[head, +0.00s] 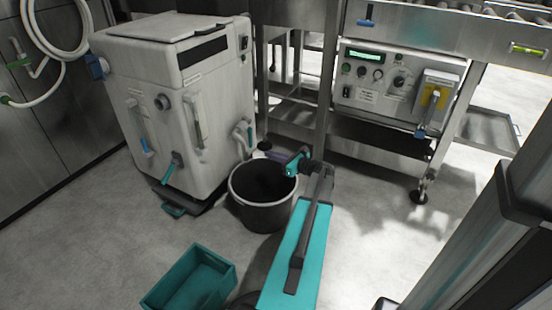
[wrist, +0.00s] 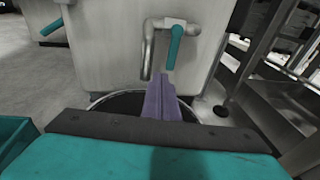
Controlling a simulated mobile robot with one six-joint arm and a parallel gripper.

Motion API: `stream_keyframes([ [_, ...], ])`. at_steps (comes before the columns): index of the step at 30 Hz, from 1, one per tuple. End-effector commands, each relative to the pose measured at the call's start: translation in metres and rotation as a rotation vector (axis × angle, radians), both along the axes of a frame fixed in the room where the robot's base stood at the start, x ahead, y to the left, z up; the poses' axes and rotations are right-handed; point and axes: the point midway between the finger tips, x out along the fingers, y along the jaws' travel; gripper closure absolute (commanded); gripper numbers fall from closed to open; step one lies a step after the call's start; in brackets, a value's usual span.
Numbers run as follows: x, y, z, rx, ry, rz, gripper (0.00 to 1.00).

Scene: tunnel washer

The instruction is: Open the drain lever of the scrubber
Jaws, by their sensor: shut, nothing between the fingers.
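The scrubber (head: 185,90) is a pale, box-shaped machine with a lid, standing at the left in the head view. A bent metal drain pipe (head: 241,135) comes out of its right side. In the wrist view the pipe (wrist: 148,50) carries a teal drain lever (wrist: 175,45), its handle hanging down. In the head view my gripper (head: 268,154) is over the bucket's far rim, near the pipe.
A black bucket (head: 250,215) stands below my gripper beside the scrubber. A teal crate (head: 160,300) lies on the floor in front. Another teal lever (head: 171,168) is on the scrubber's front. A metal frame with a control panel (head: 385,75) stands at the right.

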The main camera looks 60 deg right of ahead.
Motion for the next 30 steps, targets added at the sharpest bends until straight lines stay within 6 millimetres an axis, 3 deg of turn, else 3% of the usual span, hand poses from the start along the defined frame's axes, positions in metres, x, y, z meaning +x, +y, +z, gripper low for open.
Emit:
stream_keyframes([
  [30, 0.096, -0.017, -0.014, 0.000, 0.000, -0.001, 1.00],
])
